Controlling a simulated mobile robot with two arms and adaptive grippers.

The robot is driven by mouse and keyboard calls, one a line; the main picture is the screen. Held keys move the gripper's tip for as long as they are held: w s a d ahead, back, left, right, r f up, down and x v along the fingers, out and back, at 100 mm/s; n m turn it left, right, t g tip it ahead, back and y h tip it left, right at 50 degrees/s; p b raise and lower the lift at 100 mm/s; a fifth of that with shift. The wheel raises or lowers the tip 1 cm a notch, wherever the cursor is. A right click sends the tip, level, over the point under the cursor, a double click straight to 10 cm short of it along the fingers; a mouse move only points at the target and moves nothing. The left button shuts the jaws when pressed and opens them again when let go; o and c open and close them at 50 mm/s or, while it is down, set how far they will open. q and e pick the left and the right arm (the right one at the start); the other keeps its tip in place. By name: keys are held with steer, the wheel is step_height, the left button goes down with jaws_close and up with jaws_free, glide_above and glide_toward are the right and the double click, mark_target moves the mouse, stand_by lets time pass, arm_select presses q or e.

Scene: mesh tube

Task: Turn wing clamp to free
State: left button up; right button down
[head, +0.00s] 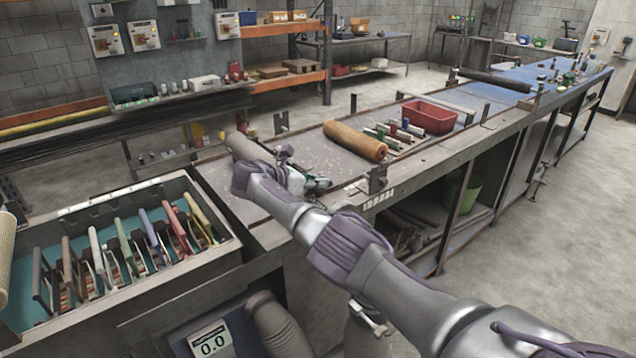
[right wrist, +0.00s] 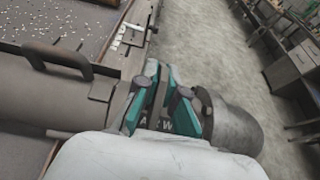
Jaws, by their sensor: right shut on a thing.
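My right gripper (head: 305,182) is at the near edge of the bench, partly hidden by its own arm in the head view. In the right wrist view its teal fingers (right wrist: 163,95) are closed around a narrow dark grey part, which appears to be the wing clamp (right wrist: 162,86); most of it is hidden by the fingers. A grey cylinder with a bar handle (right wrist: 60,57) lies left of the fingers. A shorter dark grey cylinder (right wrist: 230,122) is just right of them. My left gripper is not in view.
An orange-brown roll (head: 355,142) and a red bin (head: 429,117) are on the bench (head: 325,165). A tray (head: 185,262) with several coloured-handled tools stands at left. A display reading 0.0 (head: 213,345) is below. The floor at right (head: 560,240) is clear.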

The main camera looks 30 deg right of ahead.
steer(key=c, duration=1.3)
jaws_free()
steer(key=shift+f, duration=0.1)
steer(key=v, duration=1.2)
steer(key=shift+f, duration=0.1)
